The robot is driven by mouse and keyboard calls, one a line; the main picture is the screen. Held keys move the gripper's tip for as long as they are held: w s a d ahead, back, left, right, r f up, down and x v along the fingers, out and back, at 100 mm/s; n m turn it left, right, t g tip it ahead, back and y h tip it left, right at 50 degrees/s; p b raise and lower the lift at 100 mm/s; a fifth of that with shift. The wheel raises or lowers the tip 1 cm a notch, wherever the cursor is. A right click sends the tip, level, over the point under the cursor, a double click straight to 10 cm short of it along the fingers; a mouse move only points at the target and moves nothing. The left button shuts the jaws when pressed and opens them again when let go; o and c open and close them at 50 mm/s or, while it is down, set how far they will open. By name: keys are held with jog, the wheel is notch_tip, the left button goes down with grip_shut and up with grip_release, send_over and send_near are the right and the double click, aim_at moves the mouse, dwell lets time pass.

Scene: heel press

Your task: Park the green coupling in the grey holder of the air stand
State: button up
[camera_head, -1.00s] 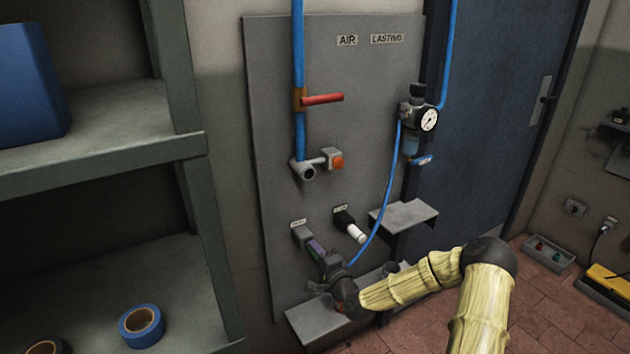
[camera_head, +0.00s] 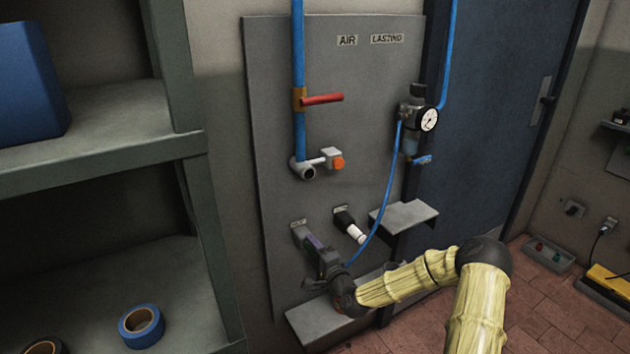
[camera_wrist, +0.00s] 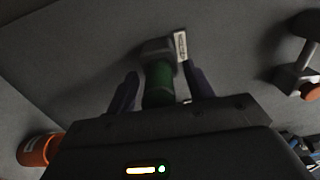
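The green coupling (camera_wrist: 158,88) shows between my fingers in the wrist view. Its far end meets the grey holder (camera_wrist: 157,48), beside a small white label; how deep it sits I cannot tell. My gripper (camera_wrist: 162,84) is open around it, with a narrow gap at each finger. In the head view my gripper (camera_head: 313,244) is at the grey holder (camera_head: 299,232) low on the air stand panel (camera_head: 268,120), and the coupling is hidden there. A blue hose (camera_head: 378,218) hangs from the gauge unit (camera_head: 418,118) down behind my gripper.
A black fitting with a white tip (camera_head: 350,228) is close right of the holder. A small grey shelf (camera_head: 405,214) juts out further right, and a lower ledge (camera_head: 312,322) lies below my gripper. Shelving (camera_head: 190,150) stands left.

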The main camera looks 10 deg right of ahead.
jog(key=v, duration=1.7)
jog(key=shift+s, duration=0.2)
